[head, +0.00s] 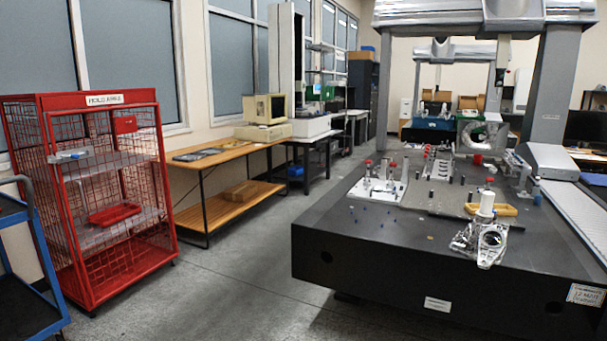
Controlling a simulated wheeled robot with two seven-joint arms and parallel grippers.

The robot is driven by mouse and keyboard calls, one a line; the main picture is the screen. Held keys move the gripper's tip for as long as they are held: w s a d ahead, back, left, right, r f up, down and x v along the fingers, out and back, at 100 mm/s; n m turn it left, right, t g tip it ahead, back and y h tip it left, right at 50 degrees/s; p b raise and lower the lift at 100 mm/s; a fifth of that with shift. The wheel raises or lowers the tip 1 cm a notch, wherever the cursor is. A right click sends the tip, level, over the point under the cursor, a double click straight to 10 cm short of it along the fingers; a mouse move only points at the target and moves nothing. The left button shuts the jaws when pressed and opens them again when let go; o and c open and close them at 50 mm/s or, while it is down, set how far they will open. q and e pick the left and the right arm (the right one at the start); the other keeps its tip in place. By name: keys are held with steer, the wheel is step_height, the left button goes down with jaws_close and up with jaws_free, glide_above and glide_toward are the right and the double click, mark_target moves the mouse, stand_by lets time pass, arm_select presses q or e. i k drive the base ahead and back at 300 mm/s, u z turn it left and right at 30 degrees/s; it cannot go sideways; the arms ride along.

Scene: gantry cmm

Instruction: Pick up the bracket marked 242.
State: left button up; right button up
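No marking 242 can be read on any part from here, so I cannot tell which one is that bracket. A silver machined part with a round bore (489,241) lies near the front edge of the dark granite table (390,257). A fixture plate with red-topped posts (378,188) stands on the table's left side. Another upright metal fixture (438,162) is behind it. A large ring-shaped casting (484,136) is farther back. Neither of my grippers is in view.
A wooden bench (225,152) lines the wall. Grey floor (235,275) is clear between cage and granite table.

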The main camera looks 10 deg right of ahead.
mark_target(377, 172)
steer(key=u, duration=0.3)
steer(key=i, duration=5.85)
steer(key=z, duration=1.85)
steer(key=i, duration=1.8)
steer(key=z, duration=1)
